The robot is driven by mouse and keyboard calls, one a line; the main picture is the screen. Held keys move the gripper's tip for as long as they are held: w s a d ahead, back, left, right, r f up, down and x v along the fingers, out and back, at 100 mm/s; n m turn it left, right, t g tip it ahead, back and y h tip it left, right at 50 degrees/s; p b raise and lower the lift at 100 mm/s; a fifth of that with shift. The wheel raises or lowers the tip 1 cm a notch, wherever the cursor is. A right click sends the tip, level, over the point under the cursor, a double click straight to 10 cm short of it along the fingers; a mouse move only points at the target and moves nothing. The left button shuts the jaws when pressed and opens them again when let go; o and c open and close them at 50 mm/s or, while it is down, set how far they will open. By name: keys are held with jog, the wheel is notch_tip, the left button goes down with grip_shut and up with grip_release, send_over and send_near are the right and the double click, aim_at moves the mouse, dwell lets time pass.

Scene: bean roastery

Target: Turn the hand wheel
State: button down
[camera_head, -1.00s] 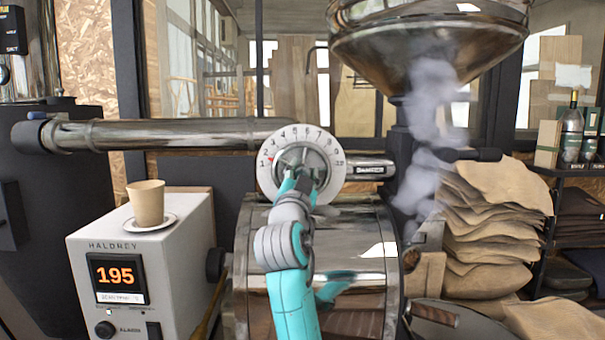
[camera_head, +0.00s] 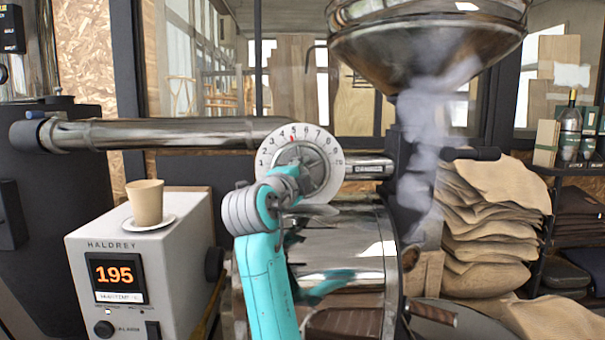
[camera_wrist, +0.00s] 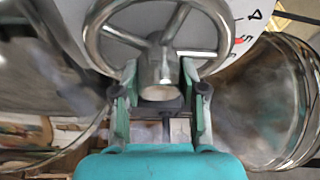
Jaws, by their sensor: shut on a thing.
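The hand wheel (camera_head: 320,160) sits in front of a round white numbered dial (camera_head: 331,182) on the roaster's pipe. In the head view a red mark shows on the dial near 5, at the top. In the wrist view the wheel's metal rim and spokes (camera_wrist: 133,40) fill the upper middle, with a hub or knob end facing me. My gripper (camera_wrist: 160,105) is shut on the hand wheel, with one green finger on either side of its lower part. In the head view my gripper and arm hide the lower left of the wheel.
A grey control box (camera_head: 150,262) reading 195 stands at left, with a paper cup (camera_head: 146,203) and saucer on it. A metal hopper (camera_head: 425,50) hangs above right. Smoke rises beside stacked sacks (camera_head: 490,225). The roaster drum (camera_head: 350,250) is below the wheel.

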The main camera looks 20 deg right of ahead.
jog(key=m+g+y, duration=0.1)
jog(key=m, duration=0.2)
jog(key=shift+f, duration=0.1)
jog(key=m+y, duration=0.1)
jog(key=m, duration=0.2)
jog(key=shift+f+m+g, duration=0.15)
jog(key=shift+m+g, duration=0.25)
jog(key=shift+y, duration=0.4)
jog(key=c, duration=0.6)
grip_release()
jog(key=shift+c, duration=0.2)
jog(key=shift+a, duration=0.1)
jog(key=v, duration=1.2)
